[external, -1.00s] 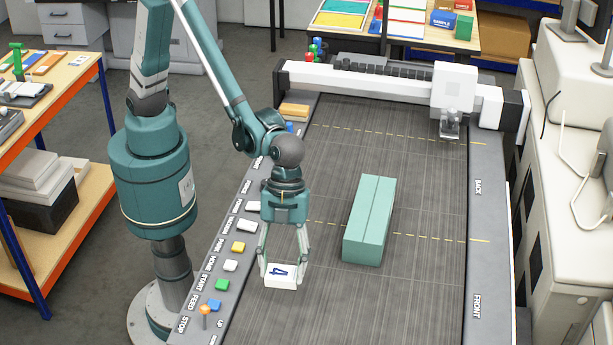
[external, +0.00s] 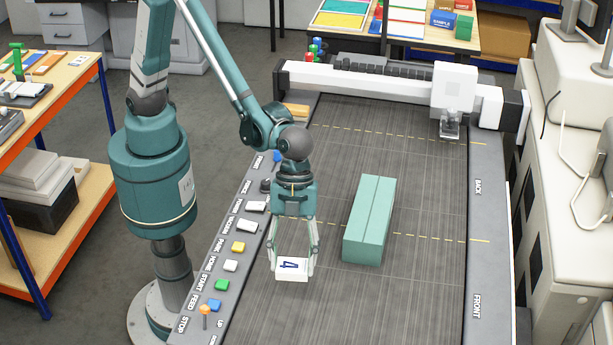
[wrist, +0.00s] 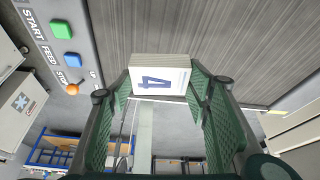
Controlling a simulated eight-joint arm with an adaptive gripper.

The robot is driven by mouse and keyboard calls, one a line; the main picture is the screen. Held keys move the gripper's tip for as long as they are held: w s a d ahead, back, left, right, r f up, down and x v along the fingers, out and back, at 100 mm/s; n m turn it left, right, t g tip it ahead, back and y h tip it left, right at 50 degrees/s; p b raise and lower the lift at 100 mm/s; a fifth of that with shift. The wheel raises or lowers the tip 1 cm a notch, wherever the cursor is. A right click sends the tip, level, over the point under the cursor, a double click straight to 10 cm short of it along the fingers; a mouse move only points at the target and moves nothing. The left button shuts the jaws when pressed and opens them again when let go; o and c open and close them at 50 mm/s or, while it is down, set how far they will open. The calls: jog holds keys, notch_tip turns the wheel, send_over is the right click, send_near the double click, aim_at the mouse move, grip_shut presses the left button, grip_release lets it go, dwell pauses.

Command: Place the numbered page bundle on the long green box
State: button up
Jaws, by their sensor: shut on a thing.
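The numbered page bundle (external: 292,269) is a small white block with a blue 4 on its face. It also shows between the green finger pads in the wrist view (wrist: 160,76). My gripper (external: 295,268) is shut on its two sides and holds it over the machine bed, left of the long green box. The gap under the bundle is hard to judge. The long green box (external: 369,220) lies on the bed with a seam along its top, and its top is bare. The box does not clearly show in the wrist view.
The dark machine bed (external: 400,300) is clear around the box. A control strip with coloured buttons (external: 238,247) runs along its left edge. A white gantry with a carriage (external: 454,90) crosses the back. Side tables (external: 80,75) stand farther off.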

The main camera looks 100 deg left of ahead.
jog(key=w+a+r+n+t, duration=0.1)
jog(key=w+a, duration=0.4)
jog(key=a, duration=0.5)
jog(key=w+a+r+n+p, duration=0.1)
jog(key=w+a+r+n, duration=0.3)
jog(key=a, duration=0.7)
jog(key=w+a+r+n+t+y+p, duration=0.1)
jog(key=w+a+r+n, duration=0.1)
jog(key=w+a, duration=0.4)
jog(key=a+r, duration=0.1)
jog(key=a, duration=0.3)
jog(key=shift+w+a+r+t, duration=0.3)
send_over(374, 209)
jog(key=s+a, duration=0.1)
jog(key=shift+s+a+f, duration=0.1)
jog(key=shift+f, duration=2.85)
jog(key=shift+f+p, duration=0.35)
jog(key=shift+f, duration=1.7)
jog(key=shift+f, duration=0.15)
